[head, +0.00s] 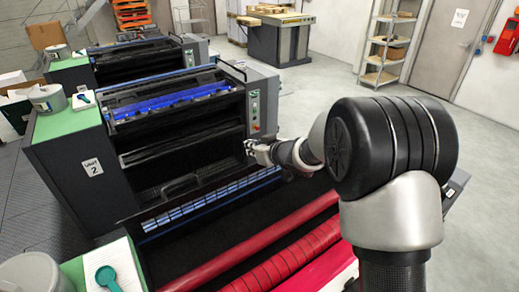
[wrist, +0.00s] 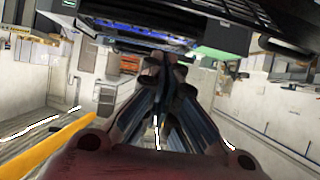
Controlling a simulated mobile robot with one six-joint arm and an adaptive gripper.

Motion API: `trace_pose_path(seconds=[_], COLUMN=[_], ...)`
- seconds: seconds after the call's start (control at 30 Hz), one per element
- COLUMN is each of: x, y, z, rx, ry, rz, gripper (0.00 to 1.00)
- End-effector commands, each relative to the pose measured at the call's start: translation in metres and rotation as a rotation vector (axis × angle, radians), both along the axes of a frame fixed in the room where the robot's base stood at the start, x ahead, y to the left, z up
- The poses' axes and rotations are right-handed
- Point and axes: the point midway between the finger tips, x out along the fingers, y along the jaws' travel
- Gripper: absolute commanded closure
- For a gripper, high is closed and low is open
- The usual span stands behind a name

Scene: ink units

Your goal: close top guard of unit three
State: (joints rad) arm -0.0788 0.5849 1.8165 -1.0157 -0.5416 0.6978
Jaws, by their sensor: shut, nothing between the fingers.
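The press unit labelled "UNIT 2" (head: 92,168) stands in the middle left of the head view, with a blue roller (head: 170,101) across its top. A nearer unit with red rollers (head: 265,245) fills the bottom centre; its number label is not in view. A blue-and-white segmented strip (head: 212,204) runs along its far side. I cannot tell for sure which part is the top guard. My gripper (head: 250,147) is shut and empty, in front of the right end of the labelled unit. In the wrist view its fingers (wrist: 165,66) meet, apart from any surface.
Another unit (head: 140,62) stands farther back. A can (head: 47,97) and a teal scoop (head: 82,98) sit on a green side top. Another teal scoop (head: 108,278) lies at bottom left. Shelving (head: 390,50) stands at the back; the floor (head: 330,85) at right is clear.

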Motion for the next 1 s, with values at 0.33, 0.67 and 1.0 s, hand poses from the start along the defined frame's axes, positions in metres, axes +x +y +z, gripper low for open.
trace_pose_path(seconds=[0.33,0.67,1.0], x=[0.022,0.009,0.009], y=[0.014,0.005,0.005], z=[-0.035,-0.047,-0.047], rx=[-0.001,-0.001,-0.001], ry=[0.004,-0.001,-0.002], rz=[-0.003,-0.001,-0.002], gripper=[1.00,1.00,1.00])
